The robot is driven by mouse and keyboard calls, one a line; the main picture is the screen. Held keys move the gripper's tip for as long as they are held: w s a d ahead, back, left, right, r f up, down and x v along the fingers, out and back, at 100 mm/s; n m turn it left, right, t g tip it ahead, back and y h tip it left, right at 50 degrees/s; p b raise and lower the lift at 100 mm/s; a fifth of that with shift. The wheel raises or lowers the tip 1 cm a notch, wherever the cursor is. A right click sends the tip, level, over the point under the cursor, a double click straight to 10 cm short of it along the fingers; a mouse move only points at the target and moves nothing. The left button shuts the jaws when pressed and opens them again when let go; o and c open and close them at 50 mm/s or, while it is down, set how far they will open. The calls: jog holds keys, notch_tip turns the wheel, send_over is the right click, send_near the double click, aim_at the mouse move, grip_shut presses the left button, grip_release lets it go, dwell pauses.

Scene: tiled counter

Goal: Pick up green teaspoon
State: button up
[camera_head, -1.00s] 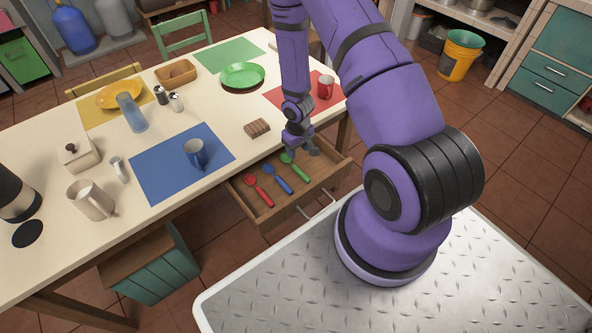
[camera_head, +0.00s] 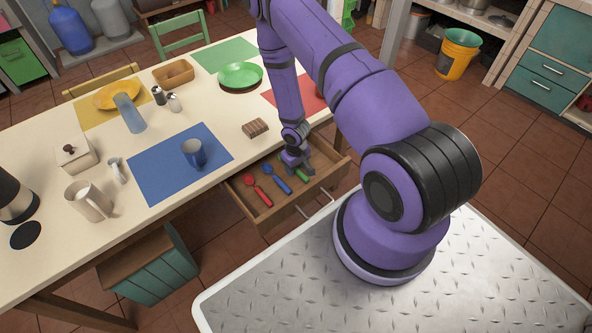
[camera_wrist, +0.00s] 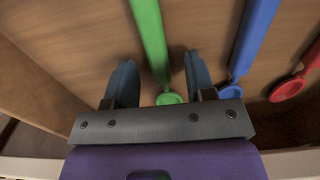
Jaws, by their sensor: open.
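The green teaspoon (camera_head: 304,177) lies in the open wooden drawer (camera_head: 263,224), right of the blue spoon (camera_head: 277,179). My gripper (camera_head: 296,167) is down over the drawer and hides the upper part of the green teaspoon in the head view. In the wrist view, the green teaspoon (camera_wrist: 149,38) runs between the two fingers of my gripper (camera_wrist: 160,85), its round end near the gripper body. The fingers are apart, with a gap on each side of the teaspoon. The right finger is close to the blue spoon (camera_wrist: 254,35).
A red spoon (camera_head: 258,191) lies left of the blue one in the drawer. The drawer's side wall (camera_wrist: 35,80) is left of my gripper in the wrist view.

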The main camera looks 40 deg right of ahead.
jog(key=shift+f, duration=0.25)
grip_shut()
jog(key=shift+r, duration=0.15)
